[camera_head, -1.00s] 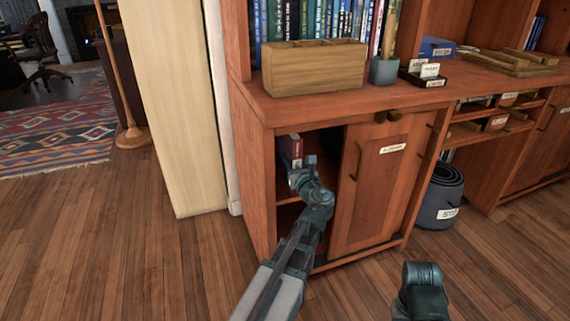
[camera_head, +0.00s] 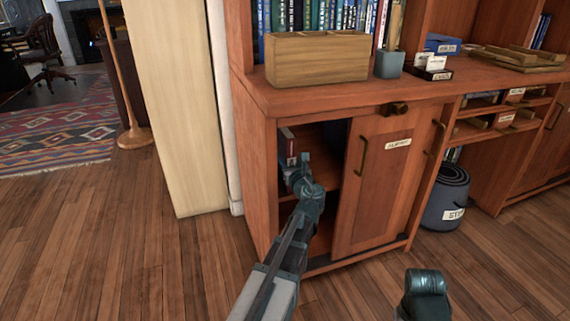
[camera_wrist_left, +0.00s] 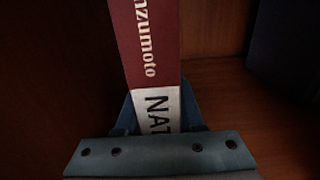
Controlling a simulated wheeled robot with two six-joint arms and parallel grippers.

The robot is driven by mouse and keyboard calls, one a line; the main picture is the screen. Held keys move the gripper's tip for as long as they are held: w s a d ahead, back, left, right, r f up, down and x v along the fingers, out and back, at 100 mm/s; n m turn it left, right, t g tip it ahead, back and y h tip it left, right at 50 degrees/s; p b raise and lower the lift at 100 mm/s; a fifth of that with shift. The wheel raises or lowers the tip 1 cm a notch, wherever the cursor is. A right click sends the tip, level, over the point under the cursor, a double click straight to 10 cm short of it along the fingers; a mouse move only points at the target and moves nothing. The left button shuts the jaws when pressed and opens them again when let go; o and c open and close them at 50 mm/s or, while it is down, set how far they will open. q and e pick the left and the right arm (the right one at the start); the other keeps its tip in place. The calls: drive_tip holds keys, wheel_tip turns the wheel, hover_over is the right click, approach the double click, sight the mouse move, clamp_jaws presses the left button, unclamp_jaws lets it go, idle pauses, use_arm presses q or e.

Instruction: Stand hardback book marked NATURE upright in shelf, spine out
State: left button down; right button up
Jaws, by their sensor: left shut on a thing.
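The hardback book (camera_head: 284,143) stands in the upper left of the open cabinet (camera_head: 252,180). In the left wrist view its dark red spine (camera_wrist_left: 148,45) faces me, with pale lettering and a white label reading "NAT"; the rest is hidden by my gripper. The book looks upright, close to the left wall. My left gripper (camera_head: 298,165) is inside the opening, shut on the lower part of the book. I cannot tell whether the book's bottom touches the shelf board (camera_head: 322,160).
A dark blue thing (camera_wrist_left: 285,45) stands to the right inside the cabinet. A wooden door (camera_head: 380,185) bounds the opening on the right. A grey bin (camera_head: 446,200) stands right of the cabinet. A wooden box (camera_head: 317,60) sits on top.

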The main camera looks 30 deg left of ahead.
use_arm(q)
drive_tip(key=shift+r, duration=0.1)
drive_tip(key=shift+f, duration=0.2)
drive_tip(key=c, duration=0.5)
unclamp_jaws()
drive_tip(key=shift+r, duration=0.15)
drive_tip(key=shift+s+d+r, duration=0.1)
drive_tip(key=shift+s+d, duration=0.05)
drive_tip(key=v, duration=1.1)
drive_tip(key=shift+s+d, duration=0.25)
